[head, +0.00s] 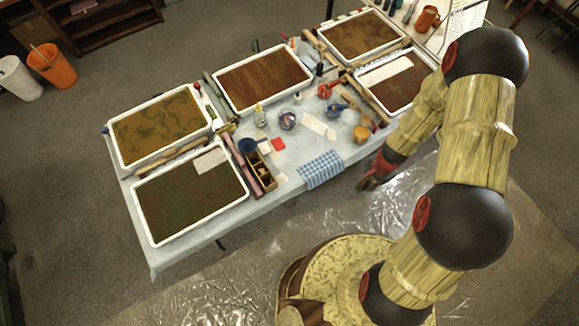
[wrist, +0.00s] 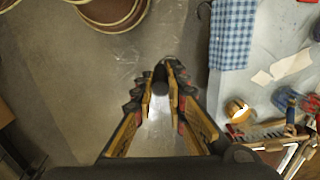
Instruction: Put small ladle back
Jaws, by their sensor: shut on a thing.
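My gripper (wrist: 162,82) is shut on a dark, round-ended piece (wrist: 160,77), seemingly the handle of the small ladle. Its bowl cannot be made out; a pale, shiny patch shows between the fingers. In the head view my gripper (head: 371,182) hangs low off the table's front edge, to the right of the blue checked cloth (head: 320,169). The held thing is too small and dark to tell there. In the wrist view the cloth (wrist: 232,36) lies to the upper right of the fingers, and bare floor is beneath them.
The covered table (head: 215,232) holds several white-rimmed marbling trays (head: 194,240). Crowding its middle are an orange pot (head: 361,134), a blue cup (head: 247,146), a blue-and-white jar (head: 287,120) and a wooden divided box (head: 263,180). Plastic sheeting (head: 250,270) covers the floor in front.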

